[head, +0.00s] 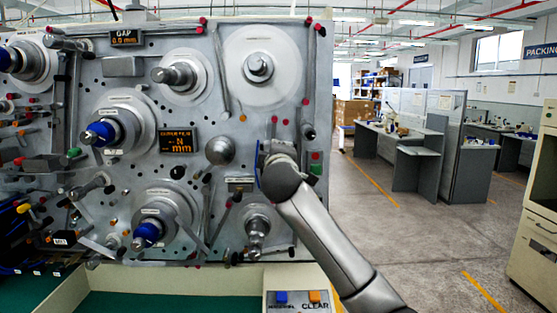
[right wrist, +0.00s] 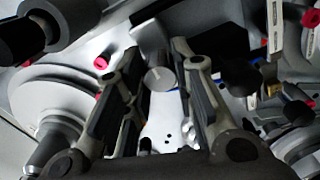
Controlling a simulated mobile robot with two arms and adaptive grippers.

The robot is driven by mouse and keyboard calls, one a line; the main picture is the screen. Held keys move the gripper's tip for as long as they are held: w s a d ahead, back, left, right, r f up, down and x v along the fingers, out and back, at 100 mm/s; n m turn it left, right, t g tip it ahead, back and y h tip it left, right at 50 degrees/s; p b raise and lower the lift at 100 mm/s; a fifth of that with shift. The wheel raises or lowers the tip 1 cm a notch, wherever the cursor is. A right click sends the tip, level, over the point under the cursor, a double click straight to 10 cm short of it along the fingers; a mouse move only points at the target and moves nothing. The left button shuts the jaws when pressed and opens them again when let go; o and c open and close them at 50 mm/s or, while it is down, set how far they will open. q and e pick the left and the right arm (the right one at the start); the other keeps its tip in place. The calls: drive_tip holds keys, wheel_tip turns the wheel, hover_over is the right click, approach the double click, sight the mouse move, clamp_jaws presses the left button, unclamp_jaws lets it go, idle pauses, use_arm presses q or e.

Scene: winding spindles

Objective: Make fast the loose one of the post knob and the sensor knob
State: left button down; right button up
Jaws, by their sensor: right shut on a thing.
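My right gripper (head: 268,152) is at the right part of the grey machine panel (head: 240,125), its arm coming in from the lower right. In the right wrist view its two fingers (right wrist: 158,82) stand on either side of a round grey knob (right wrist: 160,78), and the gripper is shut on it. In the head view the gripper hides this knob. I cannot tell from these frames whether it is the post knob or the sensor knob, nor whether it is loose. My left gripper is not in view.
A round grey ball-like part (head: 220,150) is left of my right gripper. Spindles with blue tips (head: 98,134) stick out further left, and a grey spindle (head: 256,228) below. A button box (head: 297,301) is at the bottom. Free floor lies to the right.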

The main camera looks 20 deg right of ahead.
drive_tip(key=m+b, duration=0.1)
drive_tip(key=m, duration=0.4)
drive_tip(key=shift+f+m+b, duration=0.2)
drive_tip(key=shift+m+b, duration=0.1)
drive_tip(key=shift+b, duration=0.1)
idle(0.4)
drive_tip(key=o, duration=1)
drive_tip(key=shift+o, duration=0.2)
drive_tip(key=shift+r, duration=0.1)
drive_tip(key=v, duration=1.2)
